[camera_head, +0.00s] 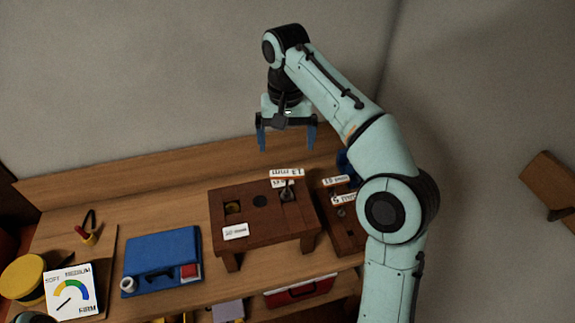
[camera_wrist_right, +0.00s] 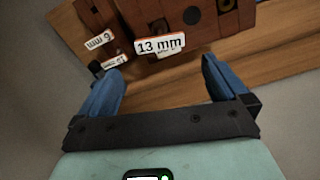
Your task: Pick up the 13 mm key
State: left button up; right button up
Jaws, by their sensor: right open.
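The 13 mm label (camera_head: 287,173) stands at the back edge of a dark brown wooden stand. A small dark metal piece (camera_head: 287,190), which may be the 13 mm key, sits by it in the stand's right part; its shape is too small to make out. The 13 mm label also shows in the right wrist view (camera_wrist_right: 160,46), just beyond my fingertips. My right gripper (camera_head: 287,137) is open with blue fingers, empty, above and behind the stand. In the right wrist view, its fingers (camera_wrist_right: 163,70) are wide apart.
The brown stand (camera_head: 273,225) has other holes. A lower brown block (camera_head: 346,236) with more labels stands to its right, near my right arm. A blue tray (camera_head: 160,250), a dial card (camera_head: 72,292) and a yellow round thing (camera_head: 22,277) lie left.

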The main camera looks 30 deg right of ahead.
aim_at(287, 173)
notch_tip(287, 173, down, 8)
jog(key=shift+s+r, duration=0.15)
jog(key=shift+s+f+b, duration=0.1)
jog(key=shift+f+b, duration=0.2)
jog(key=shift+f, duration=0.15)
jog(key=f, duration=0.3)
jog(key=shift+w+d+f+b, duration=0.1)
jog(key=shift+w+f+b, duration=0.2)
jog(key=shift+f, duration=0.5)
pick_arm(q)
jog(key=s+f, duration=0.1)
jog(key=s, duration=0.1)
jog(key=shift+s+f, duration=0.3)
jog(key=shift+f, duration=0.1)
pick_arm(e)
jog(key=shift+s, duration=0.1)
